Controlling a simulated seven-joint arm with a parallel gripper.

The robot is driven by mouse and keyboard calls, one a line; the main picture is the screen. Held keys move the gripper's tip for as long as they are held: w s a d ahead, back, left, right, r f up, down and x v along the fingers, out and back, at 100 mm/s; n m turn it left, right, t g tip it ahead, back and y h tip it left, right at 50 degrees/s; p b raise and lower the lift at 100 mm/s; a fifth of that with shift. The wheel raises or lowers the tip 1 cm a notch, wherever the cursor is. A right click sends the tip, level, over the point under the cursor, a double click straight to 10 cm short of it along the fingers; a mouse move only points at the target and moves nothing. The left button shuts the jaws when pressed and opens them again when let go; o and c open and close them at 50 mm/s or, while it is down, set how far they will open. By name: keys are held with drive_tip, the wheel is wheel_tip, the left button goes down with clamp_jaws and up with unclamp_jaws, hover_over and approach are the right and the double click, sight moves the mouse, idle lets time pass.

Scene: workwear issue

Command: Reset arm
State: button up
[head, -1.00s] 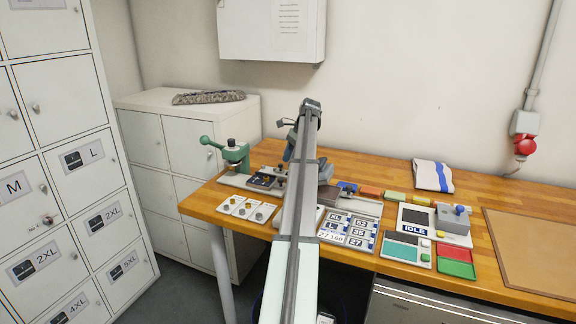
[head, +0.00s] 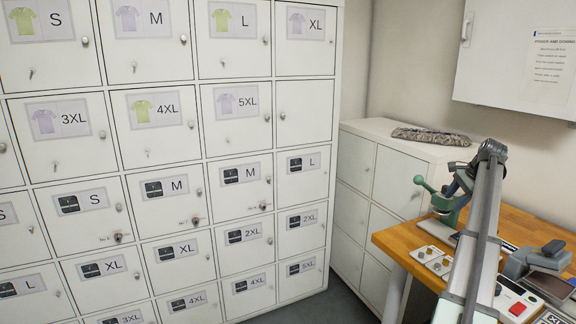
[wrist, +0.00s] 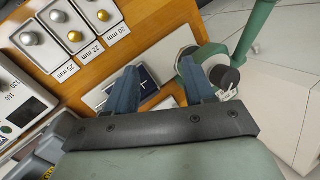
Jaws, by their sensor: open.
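My arm rises at the right of the head view, over the wooden bench (head: 392,243). My gripper (head: 458,184) is at its far end, close to the green hand press (head: 440,200). In the wrist view my gripper (wrist: 156,72) has its two blue fingers apart with nothing held between them. Below and between them lie part of the bench and a dark piece with a white mark (wrist: 146,82). The green press (wrist: 256,32) is just right of the fingers; I cannot tell whether they touch it.
Cards with metal studs (wrist: 60,15), marked 20, 22 and 25 mm, lie left of the gripper. A wall of labelled lockers (head: 160,205) fills the left. A low white cabinet (head: 355,165) bears a grey fabric item (head: 430,136). A wall cabinet (head: 515,60) hangs above.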

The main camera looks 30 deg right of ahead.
drive_tip(key=w+a+f+n, duration=0.3)
drive_tip(key=w+a+f, duration=0.3)
drive_tip(key=w+a, duration=0.4)
drive_tip(key=w+a+f+n, duration=0.4)
drive_tip(key=w+a+f, duration=0.1)
drive_tip(key=w+a, duration=0.55)
drive_tip(key=w+a+f+n, duration=0.3)
drive_tip(key=a+f, duration=1)
drive_tip(key=a, duration=0.3)
drive_tip(key=w+a+f+n, duration=0.2)
drive_tip(key=a+f+n, duration=0.1)
drive_tip(key=a+f, duration=1.05)
drive_tip(key=s+a+f+n+g, duration=0.4)
drive_tip(key=s+a+f+g, duration=0.2)
drive_tip(key=s+a+f, duration=1.4)
drive_tip(key=s+a+f+n+g, duration=0.1)
drive_tip(key=s+f, duration=0.1)
drive_tip(key=s, duration=0.9)
drive_tip(key=s+a+f+n+g, duration=0.1)
drive_tip(key=s+f+n+g, duration=0.1)
drive_tip(key=s, duration=0.9)
drive_tip(key=s+a+f+n+g, duration=0.1)
drive_tip(key=s+f, duration=0.3)
drive_tip(key=s, duration=0.8)
drive_tip(key=shift+a+f+n+g+h, duration=0.15)
drive_tip(key=shift+a+n+g+h, duration=0.25)
drive_tip(key=shift+g, duration=0.3)
